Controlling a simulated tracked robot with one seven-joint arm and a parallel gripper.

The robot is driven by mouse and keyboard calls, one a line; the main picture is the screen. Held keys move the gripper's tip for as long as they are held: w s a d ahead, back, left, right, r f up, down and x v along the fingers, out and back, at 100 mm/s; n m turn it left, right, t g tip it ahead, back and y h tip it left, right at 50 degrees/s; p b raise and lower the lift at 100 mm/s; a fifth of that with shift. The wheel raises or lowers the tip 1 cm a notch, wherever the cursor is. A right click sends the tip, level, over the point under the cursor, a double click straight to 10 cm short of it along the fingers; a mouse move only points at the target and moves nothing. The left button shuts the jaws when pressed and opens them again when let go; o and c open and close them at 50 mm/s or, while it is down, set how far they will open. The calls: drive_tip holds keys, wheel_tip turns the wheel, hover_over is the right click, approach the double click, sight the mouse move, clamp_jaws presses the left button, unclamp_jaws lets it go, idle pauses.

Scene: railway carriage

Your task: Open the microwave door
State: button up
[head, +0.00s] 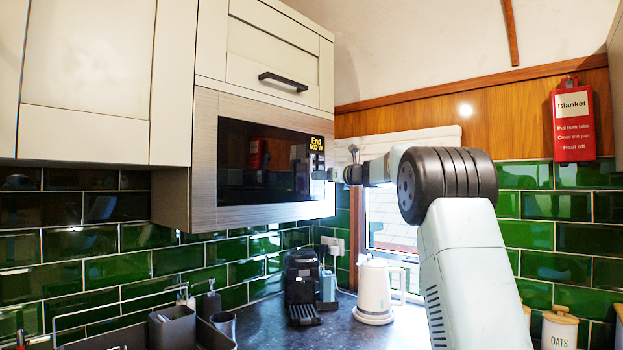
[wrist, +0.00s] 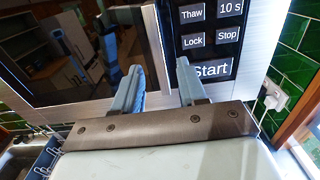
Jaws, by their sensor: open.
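The microwave (head: 262,165) is built in under the wall cupboards in the head view, with a dark glass door and a control panel reading "End 600 W" at its right. The door looks shut there. My gripper (head: 338,174) is at the right end of its front, by the panel. In the wrist view my gripper (wrist: 161,75) is open, its two pale blue fingers pointing at the front. An upright metallic strip at the door's right edge (wrist: 158,45) shows between the fingers. Whether they touch it I cannot tell. The control panel (wrist: 210,40) shows Thaw, Lock, Stop and Start.
A cupboard with a black handle (head: 284,81) is above the microwave. On the dark worktop below stand a white kettle (head: 374,288), a black coffee machine (head: 302,280) and a dark rack (head: 172,328). Green tiles line the walls. A red blanket box (head: 572,130) hangs at right.

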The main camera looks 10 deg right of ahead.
drive_tip(key=shift+x, duration=3.1)
clamp_jaws()
drive_tip(key=shift+d, duration=0.1)
